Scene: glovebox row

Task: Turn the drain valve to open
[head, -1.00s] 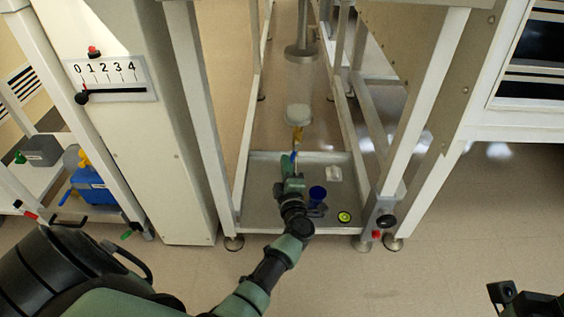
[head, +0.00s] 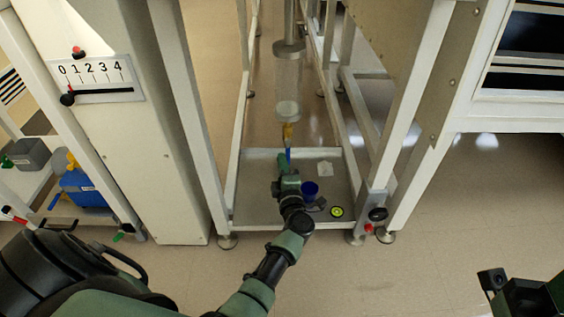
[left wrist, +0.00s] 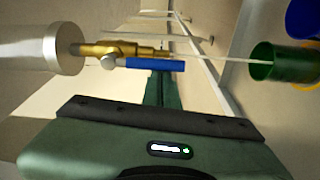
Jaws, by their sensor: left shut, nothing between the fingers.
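The drain valve is a brass body (head: 288,132) under a clear vertical column (head: 288,85), with a blue lever (head: 288,155). In the left wrist view the brass body (left wrist: 105,49) leaves a pale cylinder end, and the blue lever (left wrist: 155,65) lies lengthwise along the valve. My left gripper (head: 284,163) is shut and empty, close by the lever. In the wrist view its green fingers (left wrist: 160,92) reach up to the lever; I cannot tell whether they touch. A thin pale line runs from the valve outlet to a green cup (left wrist: 275,63). My right gripper (head: 495,282) is only partly in view.
A grey tray (head: 247,205) lies under the frame, with a blue cup (head: 310,189) and a yellow-green round level (head: 336,211) in it. White posts (head: 190,130) stand either side. A 0-4 scale panel (head: 97,80) is on the left column. Front floor is clear.

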